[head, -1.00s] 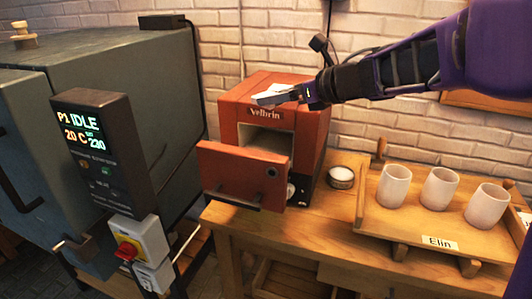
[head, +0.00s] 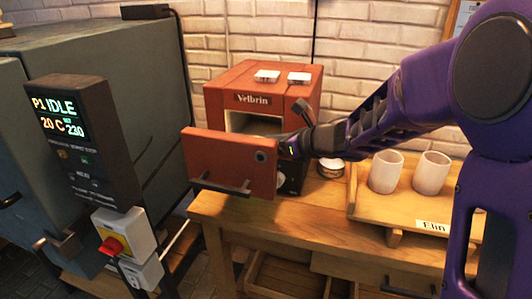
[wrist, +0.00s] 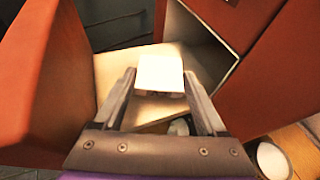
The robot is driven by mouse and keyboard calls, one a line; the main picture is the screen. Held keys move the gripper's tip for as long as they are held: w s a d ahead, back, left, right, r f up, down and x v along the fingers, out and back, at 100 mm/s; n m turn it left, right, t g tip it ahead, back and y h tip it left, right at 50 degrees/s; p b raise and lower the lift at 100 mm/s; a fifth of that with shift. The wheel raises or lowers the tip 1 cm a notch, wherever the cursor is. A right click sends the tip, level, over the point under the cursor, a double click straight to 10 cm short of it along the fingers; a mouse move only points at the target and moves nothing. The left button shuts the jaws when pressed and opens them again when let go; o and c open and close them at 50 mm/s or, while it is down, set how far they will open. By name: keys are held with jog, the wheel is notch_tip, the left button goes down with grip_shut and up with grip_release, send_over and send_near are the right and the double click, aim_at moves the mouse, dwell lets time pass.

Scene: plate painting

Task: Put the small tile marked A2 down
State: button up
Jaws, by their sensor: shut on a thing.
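My gripper (wrist: 158,82) is shut on a small white tile (wrist: 161,68), held between the fingertips. Its marking is not legible. The tile is in front of the open chamber (wrist: 200,45) of the small red kiln marked Velbrin (head: 300,92), between the chamber and the swung-open door (head: 225,160). In the head view the door hides my fingers and the tile. In the wrist view the door (wrist: 40,75) stands at the left. I cannot tell whether the tile's far edge is inside the chamber.
A small round tin (head: 331,168) stands right of the kiln. A wooden tray (head: 372,205) with white cups (head: 386,172) is further right. A large grey kiln (head: 110,75) stands at left.

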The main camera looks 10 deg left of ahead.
jog(key=shift+f, duration=0.9)
jog(key=shift+f, duration=0.15)
jog(key=o, duration=1.2)
jog(key=shift+c, duration=0.2)
jog(key=shift+r, duration=0.25)
jog(key=v, duration=1.2)
